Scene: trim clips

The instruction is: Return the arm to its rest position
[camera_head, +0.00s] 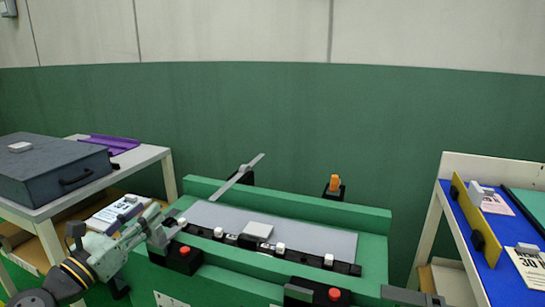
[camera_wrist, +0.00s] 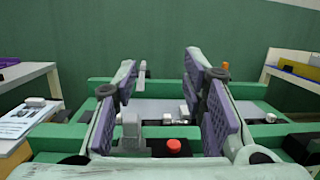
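My arm enters the head view at the lower left. My gripper (camera_head: 165,228) is at the left front of the green workbench fixture (camera_head: 295,195), close to the grey panel's left end. In the wrist view my gripper (camera_wrist: 160,82) has its two purple-padded fingers wide apart with nothing between them. The grey panel (camera_head: 325,238) lies in the fixture. Several small white clips, including one near the middle (camera_head: 280,247), sit along a black rail (camera_head: 306,255) at its front. A pale block (camera_head: 258,229) rests on the panel.
Red buttons on black boxes stand in front, at left (camera_head: 184,251) and right (camera_head: 335,294). A grey lever (camera_head: 238,177) and an orange-handled clamp (camera_head: 334,184) rise behind. A table with a dark case (camera_head: 50,170) stands left, a blue-topped shelf (camera_head: 478,262) right.

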